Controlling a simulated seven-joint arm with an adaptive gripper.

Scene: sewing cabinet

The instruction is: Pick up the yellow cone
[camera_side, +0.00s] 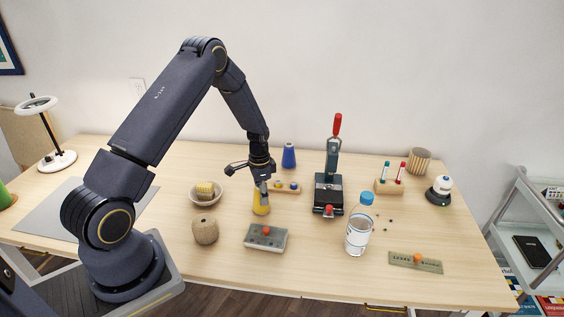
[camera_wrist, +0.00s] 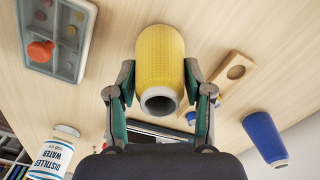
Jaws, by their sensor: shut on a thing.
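The yellow cone (camera_side: 261,204) is a spool of yellow thread on the table, below my gripper (camera_side: 262,183) in the side view. In the wrist view the yellow cone (camera_wrist: 160,58) lies between the two fingers of my gripper (camera_wrist: 158,92), with its grey hollow end toward the camera. The fingers press on its sides near that end. In the side view the cone looks upright; whether its base touches the table is hard to tell.
A blue cone (camera_side: 289,156) stands behind, near a wooden holder (camera_side: 287,187). A grey box (camera_side: 266,238), a twine spool (camera_side: 205,231) and a bowl (camera_side: 207,193) stand around the cone. A black-based press (camera_side: 328,192) and a water bottle (camera_side: 359,226) are to the right.

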